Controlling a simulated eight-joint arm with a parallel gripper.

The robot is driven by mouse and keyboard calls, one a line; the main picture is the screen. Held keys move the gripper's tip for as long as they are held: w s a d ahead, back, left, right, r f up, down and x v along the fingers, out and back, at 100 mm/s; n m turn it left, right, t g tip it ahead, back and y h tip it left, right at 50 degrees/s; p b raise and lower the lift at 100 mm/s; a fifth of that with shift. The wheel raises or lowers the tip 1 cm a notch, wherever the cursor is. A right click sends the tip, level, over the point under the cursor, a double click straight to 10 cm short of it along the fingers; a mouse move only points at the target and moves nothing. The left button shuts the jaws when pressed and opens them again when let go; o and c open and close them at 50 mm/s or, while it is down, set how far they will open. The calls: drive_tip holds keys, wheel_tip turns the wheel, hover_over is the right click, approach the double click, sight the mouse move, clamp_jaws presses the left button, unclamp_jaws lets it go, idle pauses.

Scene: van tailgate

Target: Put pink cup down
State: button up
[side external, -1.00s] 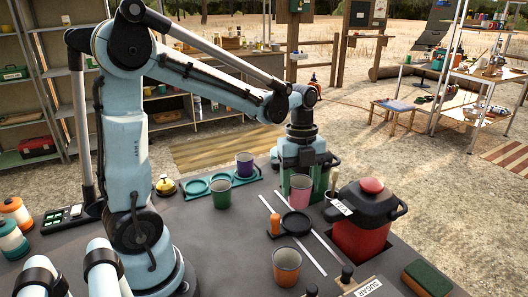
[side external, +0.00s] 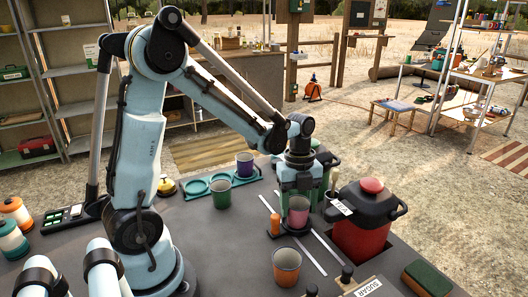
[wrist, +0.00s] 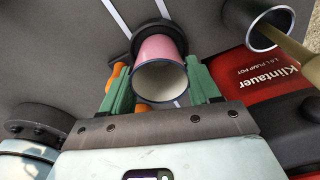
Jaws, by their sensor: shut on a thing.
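The pink cup (side external: 298,214) is upright in the side view, directly over a round black pad (side external: 285,230) on the dark table. My gripper (side external: 298,204) points down and is shut on the cup. In the wrist view the cup (wrist: 160,51) sits between the green fingers of my gripper (wrist: 160,78), its pale inside facing the camera. The black pad (wrist: 146,28) shows as a dark ring around the cup's far end. The cup's base looks on or just above the pad; I cannot tell whether it touches.
An orange-handled tool (side external: 276,224) stands close left of the pad. A red pump pot (side external: 362,240) stands to the right. An orange cup (side external: 286,268) is in front, a green cup (side external: 221,194) to the left. A purple cup (side external: 245,166) is in a green rack (side external: 196,187) behind.

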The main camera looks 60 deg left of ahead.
drive_tip(key=o, duration=0.8)
wheel_tip(320, 180, up, 12)
drive_tip(key=a+f, duration=0.1)
drive_tip(key=s+d+n+t, duration=0.3)
drive_tip(key=n, duration=0.7)
drive_tip(key=s+d+f+n+t+y, duration=0.1)
drive_tip(key=s+d+n+t, duration=0.2)
drive_tip(key=n, duration=0.8)
drive_tip(key=shift+f+t, duration=0.25)
drive_tip(key=shift+t, duration=0.55)
drive_tip(key=shift+w, duration=0.1)
